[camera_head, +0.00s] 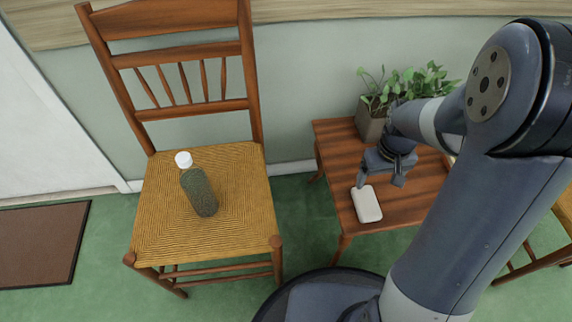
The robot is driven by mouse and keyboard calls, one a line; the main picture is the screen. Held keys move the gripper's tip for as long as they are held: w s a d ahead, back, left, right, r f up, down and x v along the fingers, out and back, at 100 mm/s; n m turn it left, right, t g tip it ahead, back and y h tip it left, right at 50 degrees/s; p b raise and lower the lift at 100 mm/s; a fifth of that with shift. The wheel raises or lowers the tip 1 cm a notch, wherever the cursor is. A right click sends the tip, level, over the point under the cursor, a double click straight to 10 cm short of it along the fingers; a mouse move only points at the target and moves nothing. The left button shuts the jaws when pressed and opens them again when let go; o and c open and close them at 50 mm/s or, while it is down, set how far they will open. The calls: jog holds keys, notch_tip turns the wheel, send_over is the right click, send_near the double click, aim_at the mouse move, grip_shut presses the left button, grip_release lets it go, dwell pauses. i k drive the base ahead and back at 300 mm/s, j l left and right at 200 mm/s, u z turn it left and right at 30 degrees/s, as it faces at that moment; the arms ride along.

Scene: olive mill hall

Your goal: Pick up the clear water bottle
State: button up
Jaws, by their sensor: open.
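My gripper (379,183) is open and empty, over the small wooden table to the right of the chair, well apart from the bottle. Its fingers point down near a white rounded object; I cannot tell whether they touch it.
The wooden table (334,146) holds the white rounded object (367,204) and a potted plant (370,122). The chair's tall back stands behind the bottle against the wall. A brown doormat (40,243) lies at left. Part of another chair (563,212) shows at right.

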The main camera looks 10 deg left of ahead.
aim_at(194, 180)
jog(key=k+j+z, duration=0.25)
jog(key=k+j, duration=0.15)
jog(key=j, duration=0.2)
jog(key=k+j+z, duration=0.2)
jog(key=k+j, duration=0.2)
jog(key=j, duration=0.2)
